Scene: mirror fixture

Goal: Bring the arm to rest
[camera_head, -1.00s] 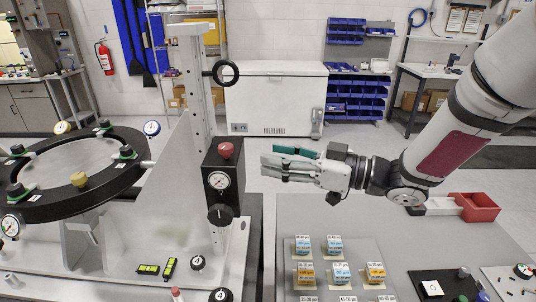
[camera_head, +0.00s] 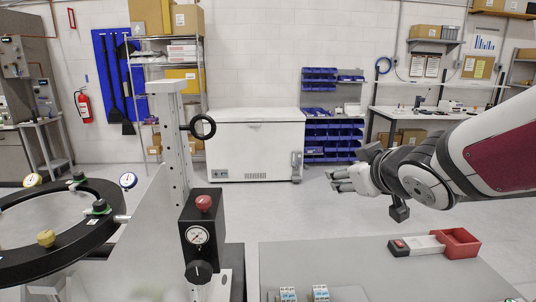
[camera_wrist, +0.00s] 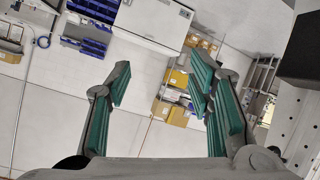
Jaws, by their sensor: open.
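My gripper (camera_head: 340,181) is in the air above the floor, behind the grey table at the right of the head view. Its fingers point left and hold nothing. My arm comes in from the right edge of the head view.
A mirror fixture with a black ring (camera_head: 75,250), upright post (camera_head: 174,140) and gauge box (camera_head: 203,228) stands at left. The grey table (camera_head: 370,262) bears small boxes (camera_head: 288,294) and a red bin (camera_head: 456,243). A white chest freezer (camera_head: 255,145) stands behind.

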